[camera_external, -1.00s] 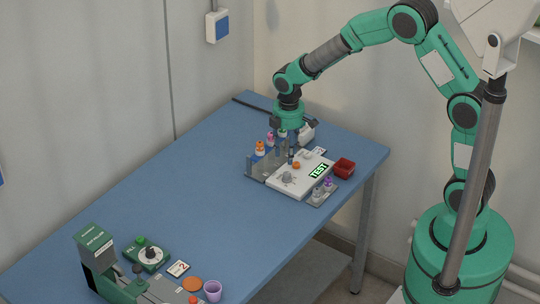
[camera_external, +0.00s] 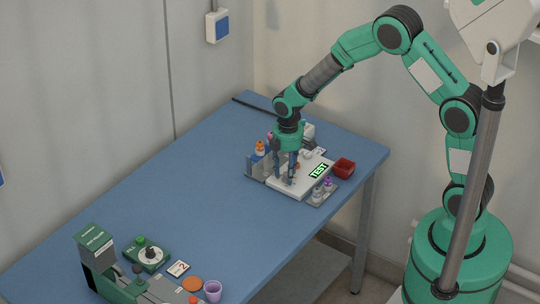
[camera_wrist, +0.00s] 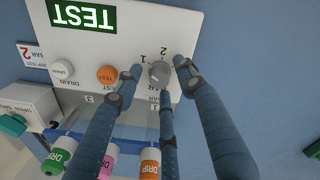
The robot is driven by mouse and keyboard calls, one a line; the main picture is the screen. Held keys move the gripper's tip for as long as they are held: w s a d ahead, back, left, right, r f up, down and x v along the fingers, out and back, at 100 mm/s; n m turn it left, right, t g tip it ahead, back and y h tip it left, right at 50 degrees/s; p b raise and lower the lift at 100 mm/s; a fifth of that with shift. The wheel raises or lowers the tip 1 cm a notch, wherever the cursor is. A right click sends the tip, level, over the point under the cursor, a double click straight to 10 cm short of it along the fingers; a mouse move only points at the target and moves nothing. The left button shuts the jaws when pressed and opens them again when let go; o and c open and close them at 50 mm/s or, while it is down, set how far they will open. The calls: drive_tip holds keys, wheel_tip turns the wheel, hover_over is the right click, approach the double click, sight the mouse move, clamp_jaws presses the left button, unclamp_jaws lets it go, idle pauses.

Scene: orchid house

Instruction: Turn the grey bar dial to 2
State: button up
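The grey bar dial (camera_wrist: 158,73) sits on the white panel (camera_wrist: 215,30), with the printed figures 1 and 2 beside its upper side in the wrist view. Its pointing direction is too small to tell. My gripper (camera_wrist: 160,69) has its blue fingers spread around the dial, one to its left, one to its right and one below. Gaps show between the side fingers and the dial; contact by the lower finger cannot be told. In the external view my gripper (camera_external: 291,181) points down over the panel and hides the dial.
The panel carries an orange TEST button (camera_wrist: 107,75), a white DRAIN knob (camera_wrist: 62,70) and a green TEST display (camera_wrist: 82,15). Drip bottles (camera_wrist: 150,163) stand close by. A red bin (camera_external: 344,168) is beside the panel. The table's middle is clear.

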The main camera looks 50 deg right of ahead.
clamp_jaws()
drive_tip(key=shift+m+p, duration=0.3)
drive_tip(key=shift+m, duration=0.1)
drive_tip(key=m+p, duration=0.2)
drive_tip(key=m, duration=0.3)
drive_tip(key=shift+r+p, duration=0.1)
drive_tip(key=shift+p, duration=0.25)
drive_tip(key=m+p, duration=0.1)
drive_tip(key=m, duration=0.5)
drive_tip(key=shift+p, duration=0.35)
unclamp_jaws()
